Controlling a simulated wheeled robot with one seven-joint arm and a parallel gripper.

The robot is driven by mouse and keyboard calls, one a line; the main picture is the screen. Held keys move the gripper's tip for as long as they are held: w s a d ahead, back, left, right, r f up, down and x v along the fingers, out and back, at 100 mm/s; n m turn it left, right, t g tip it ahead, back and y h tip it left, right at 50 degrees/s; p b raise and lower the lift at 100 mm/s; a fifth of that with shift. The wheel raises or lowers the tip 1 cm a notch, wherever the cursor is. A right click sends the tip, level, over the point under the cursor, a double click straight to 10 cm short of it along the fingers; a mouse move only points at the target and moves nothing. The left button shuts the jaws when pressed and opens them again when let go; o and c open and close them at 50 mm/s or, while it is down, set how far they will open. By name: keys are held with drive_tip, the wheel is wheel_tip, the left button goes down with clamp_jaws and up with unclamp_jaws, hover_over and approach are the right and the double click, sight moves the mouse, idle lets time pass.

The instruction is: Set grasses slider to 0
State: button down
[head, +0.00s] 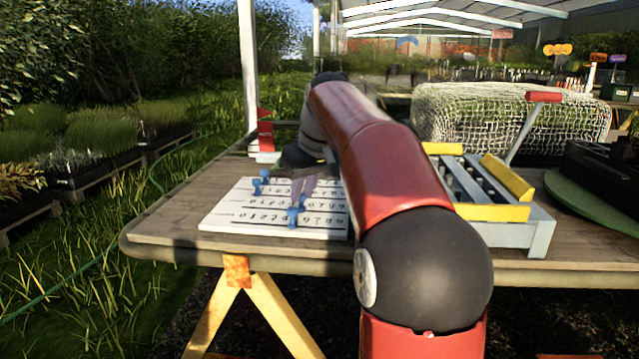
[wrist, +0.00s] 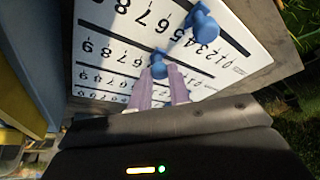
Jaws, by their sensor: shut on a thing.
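The white slider board (head: 217,218) lies on the table, with rows of printed numbers and blue knobs. My gripper (head: 303,188) is over the board, fingers pointing down. In the wrist view its two pale purple fingers (wrist: 160,88) are closed on a blue knob (wrist: 158,64) in a middle row. A second blue knob (wrist: 203,24) stands on a neighbouring row, nearer the low numbers. In the head view a front blue knob (head: 293,217) and two knobs at the left, one of them the blue knob (head: 257,188), show. The row labels are too small to read, so I cannot tell which is grasses.
The wooden table (head: 165,240) has free room left of the board. A grey rack with yellow bars (head: 492,213) and a red-handled lever (head: 543,97) stands to the right. A red object (head: 264,133) stands at the back left. My arm hides the board's right side.

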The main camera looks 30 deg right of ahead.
drive_tip(key=w+a+p, duration=0.1)
drive_tip(key=w+a, duration=0.1)
drive_tip(key=a, duration=0.1)
drive_tip(key=w+a+p, duration=0.2)
drive_tip(key=a, duration=0.1)
drive_tip(key=w+a+p, duration=0.2)
drive_tip(key=a, duration=0.2)
drive_tip(key=shift+w, duration=0.35)
drive_tip(key=c, duration=1.4)
unclamp_jaws()
drive_tip(key=shift+o, duration=0.5)
drive_tip(key=shift+r, duration=0.15)
drive_tip(key=p+v, duration=0.1)
drive_tip(key=v, duration=0.6)
drive_tip(key=shift+r, duration=0.3)
drive_tip(key=shift+s, duration=0.15)
